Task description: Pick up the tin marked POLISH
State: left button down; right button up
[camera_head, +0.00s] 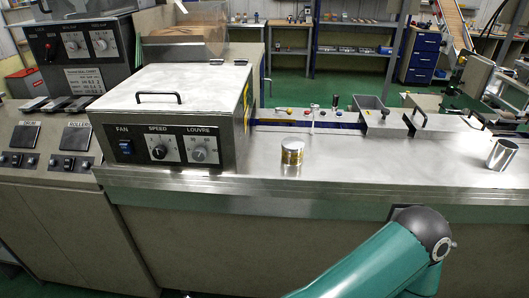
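A small round tin (292,153) with a gold-coloured band and a pale top stands upright on the steel worktop, right of the control box. Any marking on it is too small to read, so I cannot tell whether it says POLISH. A shiny silver cylinder (501,155) stands near the right end of the worktop, apart from the tin. A teal arm of mine rises from the bottom right, in front of the worktop and below both things. Neither gripper's fingers show.
A control box (172,145) marked FAN, SPEED and LOUVRE stands left of the tin. A blue-edged rail (330,125) with small coloured knobs runs behind it. The steel worktop (400,170) is bare between the tin and the silver cylinder.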

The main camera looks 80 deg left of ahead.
aim_at(293, 147)
jog(key=u, duration=0.2)
jog(key=i, duration=0.25)
jog(key=u, duration=2.75)
jog(key=k, duration=0.55)
jog(key=u, duration=0.25)
jog(key=i, duration=0.55)
jog(key=z, duration=0.3)
jog(key=k, duration=0.4)
jog(key=u, duration=0.25)
